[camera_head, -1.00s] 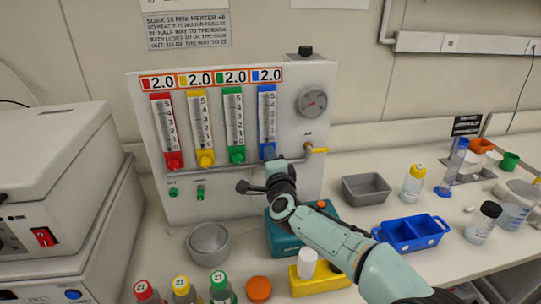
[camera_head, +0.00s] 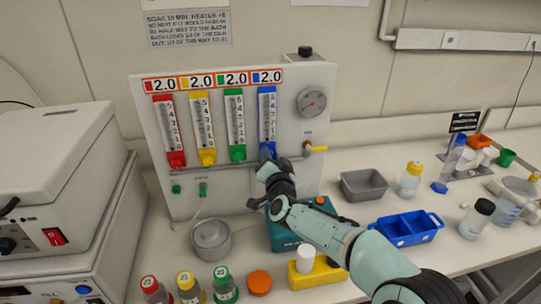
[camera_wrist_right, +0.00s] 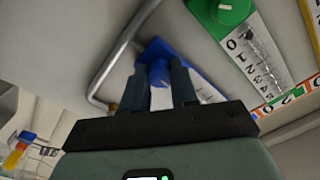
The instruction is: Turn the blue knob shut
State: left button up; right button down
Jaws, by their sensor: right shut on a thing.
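The blue knob (camera_head: 267,150) sits at the foot of the blue flow tube (camera_head: 267,112), the rightmost of the tubes on the white panel (camera_head: 318,150). My right gripper (camera_head: 268,163) reaches up to it from below right and partly hides it. In the right wrist view, the blue knob (camera_wrist_right: 158,73) shows between the two dark fingers of my right gripper (camera_wrist_right: 161,88), which is shut on it. The label above the blue tube reads 2.0. The knob's exact turn is hard to tell. My left gripper is not in view.
The green knob (camera_head: 237,153) is close on the left, with yellow and red knobs beyond. A metal rail (camera_wrist_right: 115,58) runs beside the blue knob. A yellow-handled valve (camera_head: 316,148) is on the right. A teal box (camera_head: 283,238) stands below my right arm.

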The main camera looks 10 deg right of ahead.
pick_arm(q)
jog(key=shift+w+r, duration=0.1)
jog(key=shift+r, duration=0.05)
pick_arm(e)
jog(key=shift+n, duration=0.4)
jog(key=c, duration=0.9)
grip_release()
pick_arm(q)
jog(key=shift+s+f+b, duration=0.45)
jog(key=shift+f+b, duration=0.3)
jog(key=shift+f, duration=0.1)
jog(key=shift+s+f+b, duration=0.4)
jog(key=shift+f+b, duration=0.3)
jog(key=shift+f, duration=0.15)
pick_arm(e)
jog(key=shift+s, duration=6.7)
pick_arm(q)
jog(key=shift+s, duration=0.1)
pick_arm(e)
jog(key=shift+f, duration=0.1)
